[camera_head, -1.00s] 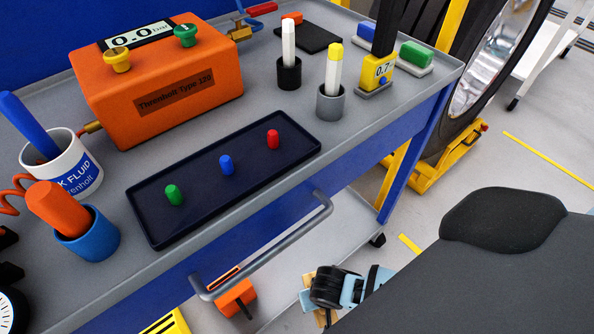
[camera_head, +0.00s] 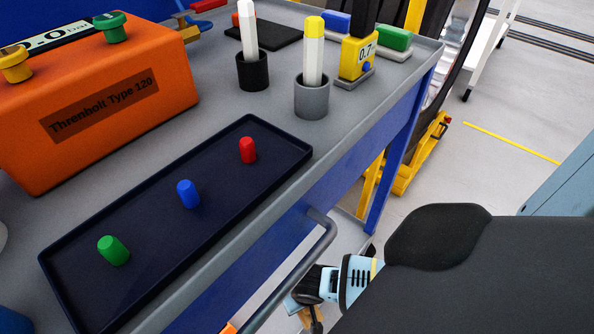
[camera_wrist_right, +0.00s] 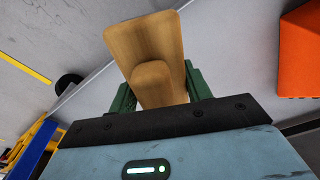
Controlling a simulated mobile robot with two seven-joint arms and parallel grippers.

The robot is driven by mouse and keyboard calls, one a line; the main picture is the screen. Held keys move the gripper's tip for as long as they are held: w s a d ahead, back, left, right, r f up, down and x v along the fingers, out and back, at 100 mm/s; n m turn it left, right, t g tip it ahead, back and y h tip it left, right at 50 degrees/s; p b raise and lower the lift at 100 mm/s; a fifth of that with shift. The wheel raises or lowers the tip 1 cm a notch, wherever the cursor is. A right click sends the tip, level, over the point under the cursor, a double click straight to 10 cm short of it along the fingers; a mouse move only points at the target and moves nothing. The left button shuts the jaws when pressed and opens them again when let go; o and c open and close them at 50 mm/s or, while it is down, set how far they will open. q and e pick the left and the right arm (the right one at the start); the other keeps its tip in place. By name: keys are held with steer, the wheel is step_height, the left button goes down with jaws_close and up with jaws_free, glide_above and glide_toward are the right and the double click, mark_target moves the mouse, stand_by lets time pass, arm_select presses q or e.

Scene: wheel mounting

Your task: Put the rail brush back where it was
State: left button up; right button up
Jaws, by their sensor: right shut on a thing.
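The rail brush (camera_wrist_right: 157,35) shows in the right wrist view as a wooden block with a rounded raised grip. My right gripper (camera_wrist_right: 160,88) is shut on it, with a green finger on each side. Any bristles are hidden. In the head view a small tan part of the brush (camera_head: 308,318) shows at the bottom edge, below my right gripper (camera_head: 305,298). The gripper is low, beside the trolley's handle and below the worktop. My left gripper is in neither view now.
The trolley top (camera_head: 222,108) carries a dark tray (camera_head: 150,232) with green, blue and red caps, an orange gauge box (camera_head: 95,115) and two marker cups. The trolley handle (camera_head: 320,245) juts out near my gripper. Floor is clear at right.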

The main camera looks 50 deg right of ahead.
steer(key=w+d, duration=0.1)
steer(key=w+d+b, duration=0.1)
steer(key=w, duration=0.1)
steer(key=w+d+f+b, duration=0.1)
steer(key=w+d, duration=0.1)
steer(key=shift+d, duration=0.1)
steer(key=shift+w+d+r+b, duration=0.15)
steer(key=shift+w+d+b, duration=0.15)
steer(key=shift+w, duration=0.15)
steer(key=f+b, duration=0.3)
steer(key=shift+w+d+f, duration=0.3)
steer(key=shift+w+f, duration=0.1)
steer(key=shift+r, duration=0.15)
steer(key=shift+f, duration=0.25)
steer(key=o, duration=0.9)
steer(key=shift+o, duration=0.2)
steer(key=shift+r, duration=0.15)
